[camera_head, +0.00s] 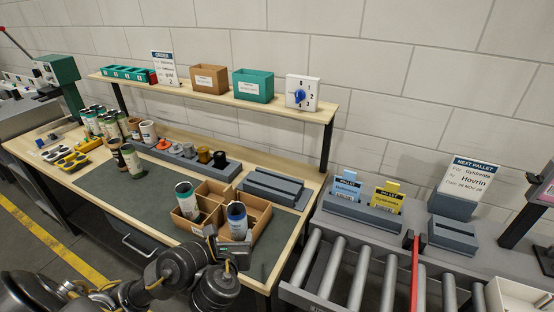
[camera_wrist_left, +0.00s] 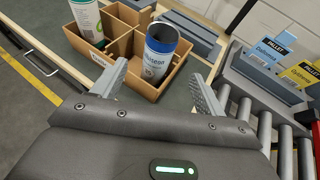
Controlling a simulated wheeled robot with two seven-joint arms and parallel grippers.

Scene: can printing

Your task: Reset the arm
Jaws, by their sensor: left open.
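My left arm comes in from the bottom of the head view. Its gripper (camera_head: 234,248) is at the front edge of the cardboard divider box (camera_head: 262,217). In the left wrist view the two fingers of the left gripper (camera_wrist_left: 160,90) are spread wide with nothing between them. A blue-topped can (camera_head: 237,220) stands in the front right compartment of the box; it also shows just beyond the fingers in the left wrist view (camera_wrist_left: 160,55). A green and white can (camera_head: 187,200) stands in a left compartment. My right gripper is not in view.
Several cans (camera_head: 105,122) stand at the bench's left end. A shelf (camera_head: 220,97) carries bins and a dial. A grey slotted block (camera_head: 273,187) sits behind the box. A roller conveyor (camera_head: 357,278) with a red bar (camera_head: 414,275) lies to the right.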

